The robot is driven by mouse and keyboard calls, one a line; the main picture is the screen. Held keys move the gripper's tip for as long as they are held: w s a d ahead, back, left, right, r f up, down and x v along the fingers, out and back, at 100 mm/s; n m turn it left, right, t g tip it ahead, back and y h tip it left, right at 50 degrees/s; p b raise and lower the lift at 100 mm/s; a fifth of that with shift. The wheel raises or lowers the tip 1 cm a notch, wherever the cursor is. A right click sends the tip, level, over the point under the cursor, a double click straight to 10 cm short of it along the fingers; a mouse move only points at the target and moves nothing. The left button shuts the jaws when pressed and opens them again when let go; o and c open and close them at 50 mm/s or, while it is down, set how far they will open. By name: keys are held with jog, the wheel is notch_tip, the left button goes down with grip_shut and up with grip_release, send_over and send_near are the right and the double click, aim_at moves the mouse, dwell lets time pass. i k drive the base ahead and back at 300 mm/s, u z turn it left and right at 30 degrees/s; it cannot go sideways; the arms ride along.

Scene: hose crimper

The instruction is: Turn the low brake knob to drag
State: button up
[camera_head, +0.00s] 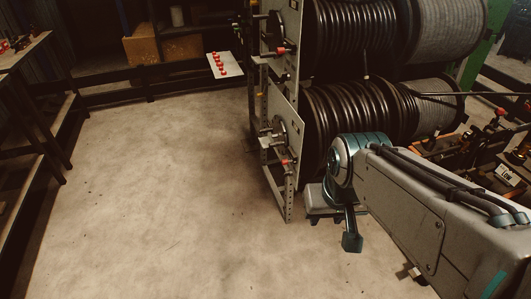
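The hose reel rack has two grey side plates, one above the other. A low knob with a red end (284,162) sits on the lower plate (284,118), beside a round dark hub (280,136). I cannot read its setting. A similar upper red knob (281,51) sits on the upper plate. My gripper (350,241) is below and to the right of the low knob, apart from it in the picture, and points down near the foot of the rack. One dark teal finger shows clearly; whether the gripper is open or shut is unclear.
Black hose reels (345,105) fill the rack behind my arm. A workbench (22,52) stands at the left. A white board with red knobs (221,65) is at the back. A dark low rail (150,78) runs behind. The concrete floor (150,190) left of the rack is clear.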

aim_at(289, 173)
jog(key=u, duration=0.1)
jog(key=i, duration=1.55)
jog(key=u, duration=0.3)
